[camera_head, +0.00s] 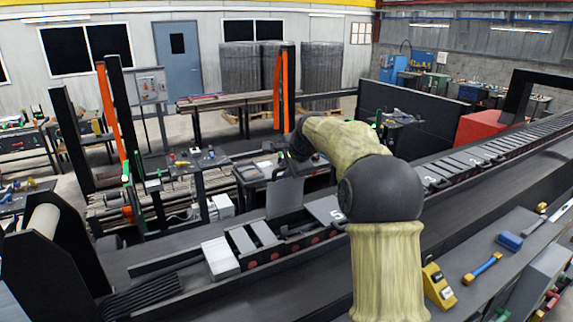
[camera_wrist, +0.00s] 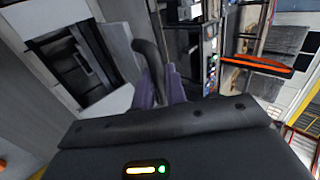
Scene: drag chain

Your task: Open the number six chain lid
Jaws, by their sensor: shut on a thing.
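A grey chain lid (camera_head: 285,198) stands almost upright over the drag chain (camera_head: 262,245) in the head view. Its face shows no readable number. My gripper (camera_head: 284,168) is at the lid's top edge and shut on it. The lid with the number 5 (camera_head: 324,209) lies to the right, close to my arm. In the wrist view my gripper's fingers (camera_wrist: 165,85) are partly hidden behind its dark housing, and a dark, open chain compartment (camera_wrist: 75,65) shows at the left. The exact grip on the lid is hard to make out.
More numbered lids (camera_head: 465,160) run along the chain to the upper right. A tool ledge (camera_head: 495,255) with a yellow device (camera_head: 438,287) and a blue-handled tool (camera_head: 484,268) lies at right. Posts and an orange bar (camera_head: 281,90) stand behind the chain.

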